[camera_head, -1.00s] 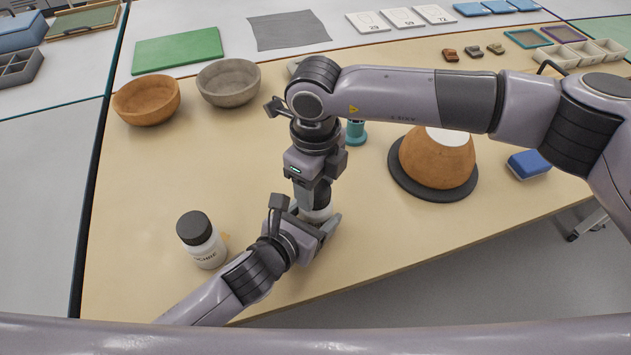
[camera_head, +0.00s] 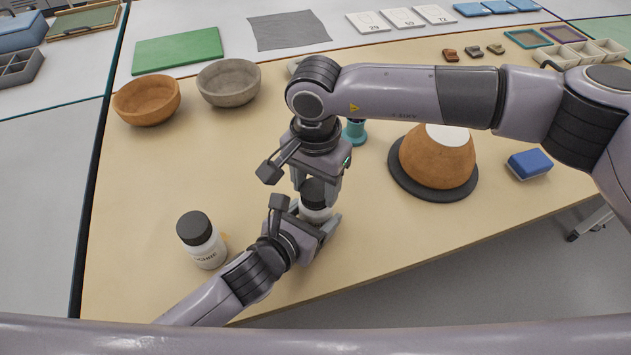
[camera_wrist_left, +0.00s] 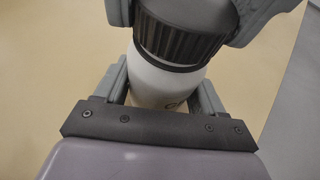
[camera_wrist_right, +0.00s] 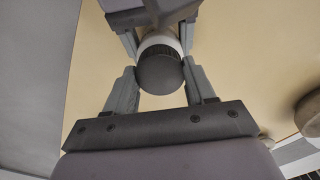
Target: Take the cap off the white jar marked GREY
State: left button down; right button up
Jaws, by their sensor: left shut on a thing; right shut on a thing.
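The white jar (camera_head: 316,214) stands near the table's front edge with its dark ribbed cap (camera_head: 313,192) on it. It also shows in the left wrist view (camera_wrist_left: 160,82), where only the start of its lettering, a "G", can be read. My left gripper (camera_head: 318,226) is shut around the jar's white body from the front. My right gripper (camera_head: 316,190) points down from above and is shut on the cap, one finger on each side. The right wrist view shows the cap's round top (camera_wrist_right: 160,72) between the fingers. I see no gap between cap and jar.
A second white jar with a dark cap (camera_head: 201,240), lettered OCHRE, stands left of my left gripper. A brown bowl (camera_head: 147,100) and a grey bowl (camera_head: 229,82) sit at the back left. An upturned orange pot (camera_head: 437,160) rests on a dark disc to the right, near a blue block (camera_head: 529,164).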

aim_at(316, 189)
jog(key=n, duration=1.4)
jog(key=shift+r, duration=0.25)
jog(key=shift+r, duration=0.9)
jog(key=shift+r, duration=2)
pick_arm(q)
grip_release()
